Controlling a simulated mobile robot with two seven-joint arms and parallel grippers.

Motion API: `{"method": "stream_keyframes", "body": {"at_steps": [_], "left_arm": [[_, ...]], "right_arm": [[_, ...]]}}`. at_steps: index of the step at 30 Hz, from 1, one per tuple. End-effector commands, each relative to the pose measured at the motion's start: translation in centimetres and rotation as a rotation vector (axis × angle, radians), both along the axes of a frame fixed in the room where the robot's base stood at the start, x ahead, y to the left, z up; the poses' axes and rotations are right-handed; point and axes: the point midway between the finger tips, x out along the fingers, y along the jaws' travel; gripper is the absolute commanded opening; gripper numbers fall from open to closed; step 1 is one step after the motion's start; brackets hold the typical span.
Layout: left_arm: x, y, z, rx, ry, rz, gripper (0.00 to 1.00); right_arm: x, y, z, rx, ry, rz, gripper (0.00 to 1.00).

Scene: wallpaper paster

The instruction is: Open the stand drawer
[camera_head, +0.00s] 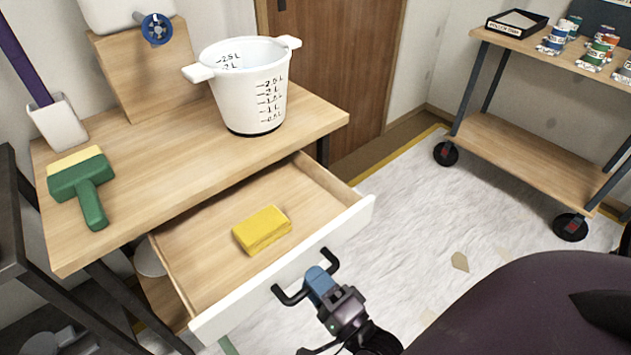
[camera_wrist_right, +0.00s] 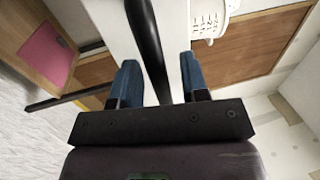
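The stand (camera_head: 165,165) is a wooden table with dark legs. Its drawer (camera_head: 205,262) is pulled well out and open, with a white front (camera_head: 235,310) and a black bar handle (camera_head: 290,297). A yellow sponge (camera_head: 262,230) lies inside. My right gripper (camera_head: 320,280) is at the handle. In the right wrist view the handle bar (camera_wrist_right: 150,45) passes between the two blue fingertips of this gripper (camera_wrist_right: 162,80), with a visible gap to the right finger, so it is open around the bar. My left gripper is not in view.
A white measuring bucket (camera_head: 252,90) and a green brush (camera_head: 85,190) are on the stand's top. A wheeled shelf (camera_head: 525,150) with cans stands at the right. The covered floor (camera_head: 420,210) between stand and shelf is mostly clear.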

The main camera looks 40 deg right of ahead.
Motion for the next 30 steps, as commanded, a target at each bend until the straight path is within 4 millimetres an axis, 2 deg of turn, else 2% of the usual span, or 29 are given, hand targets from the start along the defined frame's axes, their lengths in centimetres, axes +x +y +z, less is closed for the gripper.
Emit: {"method": "stream_keyframes", "body": {"at_steps": [5,8,21,30], "left_arm": [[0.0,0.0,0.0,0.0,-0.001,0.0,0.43],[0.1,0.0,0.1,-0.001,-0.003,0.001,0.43],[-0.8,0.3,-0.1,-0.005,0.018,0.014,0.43],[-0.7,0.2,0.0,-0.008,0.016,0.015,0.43]], "right_arm": [[-0.3,0.0,-0.1,0.0,0.001,0.0,0.41],[-1.2,-0.1,-0.3,0.0,0.003,0.0,0.41],[-8.5,-0.3,-1.6,-0.001,0.002,0.001,0.41],[-10.6,-0.4,-2.0,0.0,0.0,0.0,0.41]]}}
